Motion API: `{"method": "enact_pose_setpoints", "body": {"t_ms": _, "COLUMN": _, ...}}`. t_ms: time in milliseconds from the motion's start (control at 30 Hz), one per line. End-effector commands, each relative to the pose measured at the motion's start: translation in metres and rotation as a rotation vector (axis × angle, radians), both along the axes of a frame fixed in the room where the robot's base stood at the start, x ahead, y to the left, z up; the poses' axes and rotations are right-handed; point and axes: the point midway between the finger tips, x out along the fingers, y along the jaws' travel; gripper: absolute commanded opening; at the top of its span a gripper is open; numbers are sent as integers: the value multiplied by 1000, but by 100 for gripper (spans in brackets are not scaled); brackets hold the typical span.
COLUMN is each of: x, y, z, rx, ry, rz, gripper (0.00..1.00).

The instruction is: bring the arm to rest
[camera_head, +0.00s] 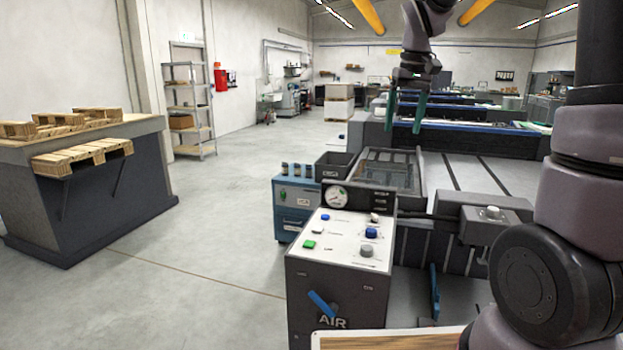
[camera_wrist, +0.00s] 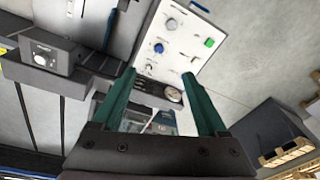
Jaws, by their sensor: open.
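My gripper (camera_head: 405,112) hangs from my raised arm at the top middle of the head view, with its green fingers pointing down. It is above the far side of the machine bed and apart from everything around it. In the wrist view, my gripper (camera_wrist: 158,78) shows two green fingers spread wide with nothing held between them. Beyond the fingers, the white control panel (camera_wrist: 180,45) with its buttons and gauge is seen at a distance.
The control box (camera_head: 340,270) with coloured buttons and a blue lever stands at front centre. A grey tray (camera_head: 422,180) and a blue cabinet (camera_head: 282,225) are behind it. A bench with wooden pallets (camera_head: 85,155) is at left. The floor between is clear.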

Motion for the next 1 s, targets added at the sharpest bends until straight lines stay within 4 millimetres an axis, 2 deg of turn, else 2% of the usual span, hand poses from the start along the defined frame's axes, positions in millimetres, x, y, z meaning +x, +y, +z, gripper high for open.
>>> {"method": "enact_pose_setpoints", "body": {"t_ms": 33, "x": -20, "y": -4, "z": 14, "rx": 18, "ry": -43, "rz": -33, "gripper": 76}}
{"method": "enact_pose_setpoints", "body": {"t_ms": 200, "x": -79, "y": -14, "z": 41, "rx": 85, "ry": -168, "rz": -148, "gripper": 76}}
{"method": "enact_pose_setpoints", "body": {"t_ms": 333, "x": -123, "y": -20, "z": 51, "rx": 139, "ry": -264, "rz": -236, "gripper": 76}}
{"method": "enact_pose_setpoints", "body": {"t_ms": 500, "x": -171, "y": -24, "z": 51, "rx": 205, "ry": -369, "rz": -336, "gripper": 76}}
{"method": "enact_pose_setpoints", "body": {"t_ms": 700, "x": -198, "y": -26, "z": 45, "rx": 253, "ry": -436, "rz": -400, "gripper": 76}}
{"method": "enact_pose_setpoints", "body": {"t_ms": 1000, "x": -202, "y": -26, "z": 44, "rx": 261, "ry": -447, "rz": -412, "gripper": 76}}
